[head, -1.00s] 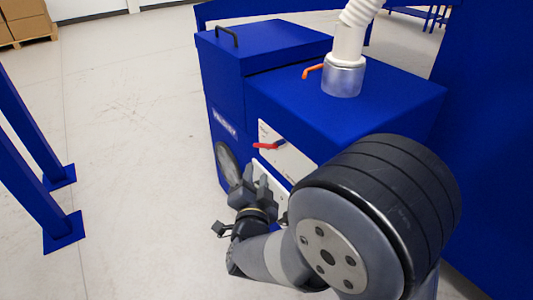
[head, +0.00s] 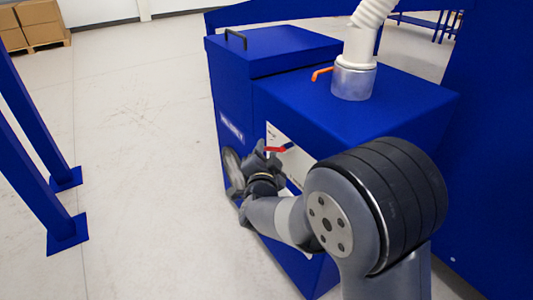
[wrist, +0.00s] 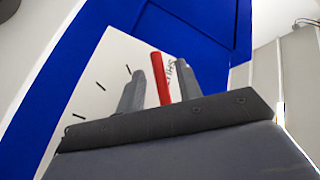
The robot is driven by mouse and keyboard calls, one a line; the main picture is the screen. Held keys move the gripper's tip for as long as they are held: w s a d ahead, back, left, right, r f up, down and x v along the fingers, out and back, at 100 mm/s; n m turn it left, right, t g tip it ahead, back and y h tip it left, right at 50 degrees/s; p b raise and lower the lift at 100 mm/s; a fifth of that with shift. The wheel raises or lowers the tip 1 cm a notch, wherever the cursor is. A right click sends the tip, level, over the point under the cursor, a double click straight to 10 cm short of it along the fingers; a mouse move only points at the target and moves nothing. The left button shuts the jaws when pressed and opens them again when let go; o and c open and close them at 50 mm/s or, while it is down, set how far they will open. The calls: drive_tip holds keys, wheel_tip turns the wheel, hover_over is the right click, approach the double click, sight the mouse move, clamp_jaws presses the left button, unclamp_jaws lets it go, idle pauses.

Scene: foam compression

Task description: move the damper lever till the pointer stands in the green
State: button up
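A red lever (head: 275,150) stands out from a white plate (head: 297,165) on the side of the blue machine. In the wrist view the red lever (wrist: 161,79) shows between the two fingers of my gripper (wrist: 160,82), with narrow gaps on both sides. My gripper (head: 260,160) is open at the lever; I cannot tell how deep the lever sits between the fingers. The plate (wrist: 105,75) carries black tick marks and partly hidden lettering that seems to read "SHUT". No green zone or pointer is visible.
The blue machine (head: 365,105) fills the middle, with a white hose (head: 365,25) rising from it. A round dark fan or wheel (head: 233,170) sits on its side near my gripper. Blue posts (head: 40,190) stand at the left; the floor between is clear.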

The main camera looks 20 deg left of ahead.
clamp_jaws()
drive_tip(key=shift+p, duration=0.55)
drive_tip(key=shift+s+d+f+n+g+h+p, duration=0.5)
drive_tip(key=shift+g+p, duration=0.3)
drive_tip(key=shift+p, duration=1.6)
drive_tip(key=shift+s+d+f+n+g+h+p, duration=0.2)
drive_tip(key=shift+n+g+p, duration=0.5)
drive_tip(key=shift+p, duration=1.75)
drive_tip(key=shift+s+d+f+n+g+h+p, duration=0.4)
drive_tip(key=shift+g+p, duration=0.5)
drive_tip(key=shift+p, duration=1.5)
drive_tip(key=shift+w, duration=0.1)
